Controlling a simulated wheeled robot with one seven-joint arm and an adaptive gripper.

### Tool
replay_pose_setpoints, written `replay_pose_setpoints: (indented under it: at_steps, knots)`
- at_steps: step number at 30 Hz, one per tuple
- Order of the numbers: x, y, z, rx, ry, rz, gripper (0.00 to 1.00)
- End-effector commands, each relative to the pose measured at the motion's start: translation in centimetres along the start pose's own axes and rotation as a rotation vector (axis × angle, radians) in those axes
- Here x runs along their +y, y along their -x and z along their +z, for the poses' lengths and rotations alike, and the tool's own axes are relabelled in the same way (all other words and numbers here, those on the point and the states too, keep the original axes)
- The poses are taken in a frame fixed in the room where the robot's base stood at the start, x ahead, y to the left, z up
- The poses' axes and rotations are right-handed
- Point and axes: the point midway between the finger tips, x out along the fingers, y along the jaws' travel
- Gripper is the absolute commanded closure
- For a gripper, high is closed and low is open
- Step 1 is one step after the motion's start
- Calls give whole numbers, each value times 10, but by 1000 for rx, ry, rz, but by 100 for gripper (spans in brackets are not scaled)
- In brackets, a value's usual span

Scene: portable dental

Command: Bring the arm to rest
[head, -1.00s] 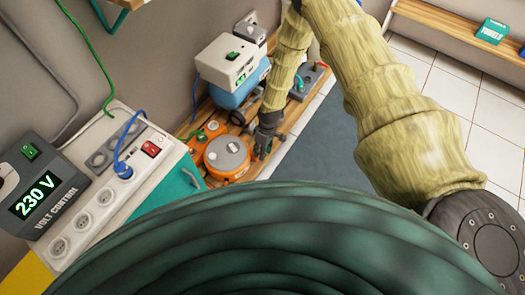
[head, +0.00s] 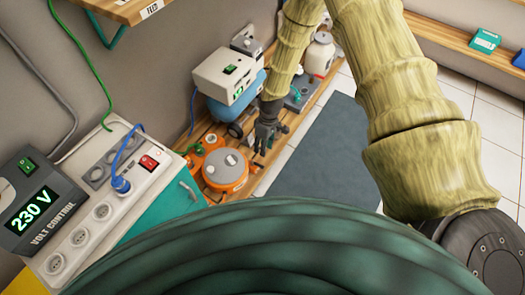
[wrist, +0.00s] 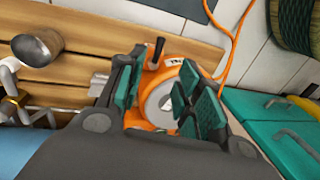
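My gripper (head: 266,138) hangs from my sleeved arm above the wooden bench (head: 246,190), at the right of a round orange device with a grey top (head: 225,169). In the wrist view, the two teal-padded fingers of my gripper (wrist: 160,95) are spread apart. The orange device (wrist: 160,113) shows between and beyond them, with nothing visibly held. The gripper's body hides part of the device in that view.
A white box on a blue tank (head: 229,77) stands behind the gripper, with a white bottle (head: 320,54) farther back. The volt control unit (head: 30,202) and socket panel (head: 103,211) are at left. A dark floor mat (head: 325,150) lies clear at right.

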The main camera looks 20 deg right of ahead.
Motion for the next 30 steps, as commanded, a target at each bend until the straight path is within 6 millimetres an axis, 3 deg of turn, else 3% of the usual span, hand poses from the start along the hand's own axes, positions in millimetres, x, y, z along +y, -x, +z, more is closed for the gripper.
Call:
replay_pose_setpoints:
  at_steps: [6,23,26,30]
  knots:
    - [0,8,1,-1,0,-1,65]
    - [-2,7,2,0,-4,-1,65]
    - [-13,-1,13,1,-32,-2,65]
    - [-46,-20,48,10,-126,3,65]
